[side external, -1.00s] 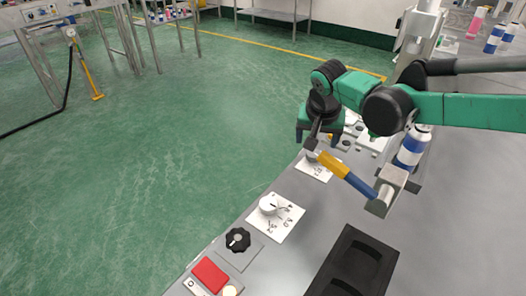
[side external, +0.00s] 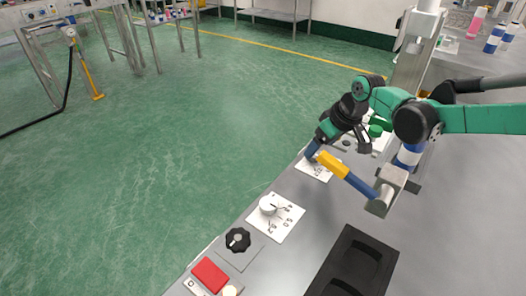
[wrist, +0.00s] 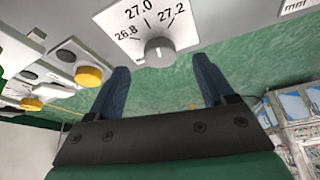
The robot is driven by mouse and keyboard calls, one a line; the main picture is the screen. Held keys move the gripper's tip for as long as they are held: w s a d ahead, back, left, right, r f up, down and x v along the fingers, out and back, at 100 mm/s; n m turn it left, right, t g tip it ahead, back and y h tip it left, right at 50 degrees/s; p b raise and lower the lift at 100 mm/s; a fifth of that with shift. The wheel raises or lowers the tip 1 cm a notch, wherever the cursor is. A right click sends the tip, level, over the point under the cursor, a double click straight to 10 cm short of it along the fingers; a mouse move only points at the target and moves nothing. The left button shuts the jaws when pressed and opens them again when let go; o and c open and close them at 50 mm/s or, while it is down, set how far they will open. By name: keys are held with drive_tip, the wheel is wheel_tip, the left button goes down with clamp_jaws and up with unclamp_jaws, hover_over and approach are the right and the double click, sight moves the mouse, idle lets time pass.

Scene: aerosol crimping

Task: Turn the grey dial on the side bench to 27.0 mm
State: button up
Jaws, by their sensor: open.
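The grey dial (wrist: 158,50) is a small round knob on a white plate (wrist: 120,22) marked 26.8, 27.0 and 27.2. A printed tick stands by 27.0; I cannot clearly read the dial's own pointer. In the wrist view my gripper (wrist: 158,84) is open, its two blue fingers apart, with the dial between and just beyond their tips. Nothing is held. In the side view my gripper (side external: 311,150) is tilted at the marked plate (side external: 322,172) on the bench edge; the dial is hidden there. I cannot tell whether a finger touches it.
A lever with a yellow grip (side external: 332,164) stands close beside my gripper. Nearer along the bench are a white dial (side external: 268,204), a black knob (side external: 238,239) and a red button (side external: 210,274). A black tray (side external: 345,236) lies to their right. Yellow buttons (wrist: 88,76) show in the wrist view.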

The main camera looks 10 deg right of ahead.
drive_tip(key=shift+x, duration=1.3)
clamp_jaws()
drive_tip(key=shift+n+g+y, duration=0.4)
drive_tip(key=shift+n, duration=1)
unclamp_jaws()
drive_tip(key=shift+r, duration=0.1)
drive_tip(key=shift+v, duration=2.7)
